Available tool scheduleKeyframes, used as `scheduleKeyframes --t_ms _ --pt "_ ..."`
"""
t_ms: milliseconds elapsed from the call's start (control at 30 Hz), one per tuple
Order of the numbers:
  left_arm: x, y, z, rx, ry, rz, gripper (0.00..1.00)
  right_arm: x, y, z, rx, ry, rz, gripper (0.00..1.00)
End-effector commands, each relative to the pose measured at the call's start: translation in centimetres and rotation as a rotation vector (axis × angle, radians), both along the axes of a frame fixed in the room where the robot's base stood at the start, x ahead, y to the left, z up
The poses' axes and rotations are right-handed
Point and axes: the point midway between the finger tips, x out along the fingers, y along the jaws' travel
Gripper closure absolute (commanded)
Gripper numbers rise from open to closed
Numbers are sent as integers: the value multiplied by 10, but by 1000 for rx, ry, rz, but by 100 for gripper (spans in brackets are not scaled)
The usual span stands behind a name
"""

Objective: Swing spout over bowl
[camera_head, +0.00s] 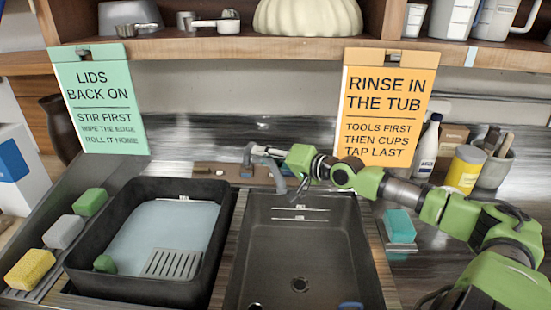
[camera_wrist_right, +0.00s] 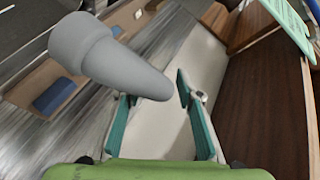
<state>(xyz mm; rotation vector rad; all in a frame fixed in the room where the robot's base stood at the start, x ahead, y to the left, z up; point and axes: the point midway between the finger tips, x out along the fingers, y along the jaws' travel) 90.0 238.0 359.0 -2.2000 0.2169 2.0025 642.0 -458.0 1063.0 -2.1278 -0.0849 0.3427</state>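The grey spout (camera_head: 276,178) stands behind the two basins, near the back left corner of the right-hand dark sink bowl (camera_head: 300,255), which has a drain in its floor. My right gripper (camera_head: 264,151) is at the spout, its arm reaching in from the right. In the right wrist view the spout's rounded grey end (camera_wrist_right: 110,62) lies in front of the open fingers (camera_wrist_right: 155,92), its tip near the gap between them. The fingers have teal pads and stand apart; I cannot tell whether they touch the spout. My left gripper is not in view.
A black tub (camera_head: 225,225) with pale water and a grate stands left of the sink bowl. Sponges (camera_head: 65,231) line the left side; a teal sponge (camera_head: 399,226) lies at right. Signs (camera_head: 385,100) hang behind. Bottles (camera_head: 425,148) and a yellow can (camera_head: 465,169) stand at the back right.

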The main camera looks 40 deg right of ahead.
Motion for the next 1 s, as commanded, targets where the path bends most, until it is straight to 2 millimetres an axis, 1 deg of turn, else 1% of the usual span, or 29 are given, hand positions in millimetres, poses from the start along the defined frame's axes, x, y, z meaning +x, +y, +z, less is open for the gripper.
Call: scheduleKeyframes --t_ms 300,467,633,1000 --pt "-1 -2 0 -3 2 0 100 -16 -8 -1 -3 6 -8 67" --pt "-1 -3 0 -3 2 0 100 -24 -8 2 -4 6 -6 67" --pt "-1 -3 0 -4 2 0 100 -30 -4 3 1 6 3 67" --pt "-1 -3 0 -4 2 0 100 -52 -9 8 5 5 1 67"
